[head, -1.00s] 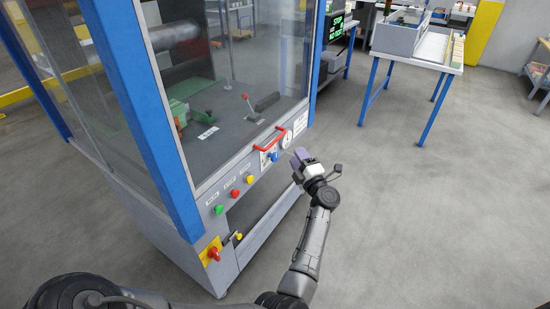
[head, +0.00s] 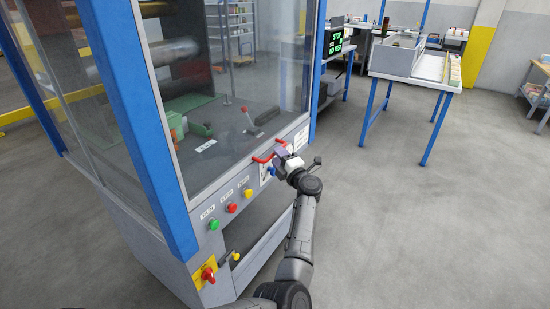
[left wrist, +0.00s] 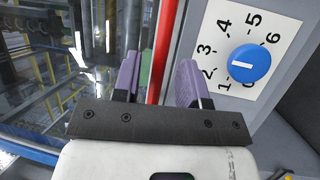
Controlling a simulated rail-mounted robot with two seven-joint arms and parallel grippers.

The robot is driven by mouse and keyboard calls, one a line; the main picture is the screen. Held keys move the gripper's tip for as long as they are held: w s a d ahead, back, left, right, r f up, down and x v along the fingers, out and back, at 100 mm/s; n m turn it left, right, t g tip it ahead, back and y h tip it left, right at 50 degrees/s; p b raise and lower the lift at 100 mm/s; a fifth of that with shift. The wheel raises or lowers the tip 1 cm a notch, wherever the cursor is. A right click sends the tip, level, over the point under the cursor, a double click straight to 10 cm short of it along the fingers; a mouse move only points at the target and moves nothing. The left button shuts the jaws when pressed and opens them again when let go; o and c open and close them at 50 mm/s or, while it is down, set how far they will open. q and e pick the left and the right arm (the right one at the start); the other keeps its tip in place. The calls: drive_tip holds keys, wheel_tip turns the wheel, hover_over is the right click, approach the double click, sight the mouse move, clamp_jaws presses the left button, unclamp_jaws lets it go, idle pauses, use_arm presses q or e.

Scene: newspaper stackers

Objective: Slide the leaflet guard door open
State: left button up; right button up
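The leaflet guard door appears to be the clear pane (head: 250,60) in the blue-framed machine; its closing edge cannot be made out. A red bar handle (head: 261,158) sits at the pane's lower edge. My left gripper (head: 280,154) is at the handle's right end and hides part of it. In the left wrist view, the red bar (left wrist: 162,50) passes between the two purple fingers of my left gripper (left wrist: 158,82). The fingers are open, with gaps beside the bar. My right gripper is out of view.
A blue dial knob (left wrist: 249,63) on a numbered plate is close right of the fingers. Green, red and yellow buttons (head: 232,207) and a red switch (head: 208,274) line the machine's front panel. A blue-legged table (head: 410,79) stands at back right. Floor to the right is clear.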

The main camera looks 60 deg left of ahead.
use_arm(q)
drive_tip(key=shift+a+r+b, duration=0.2)
drive_tip(key=shift+a+b, duration=0.15)
drive_tip(key=shift+a, duration=0.95)
clamp_jaws()
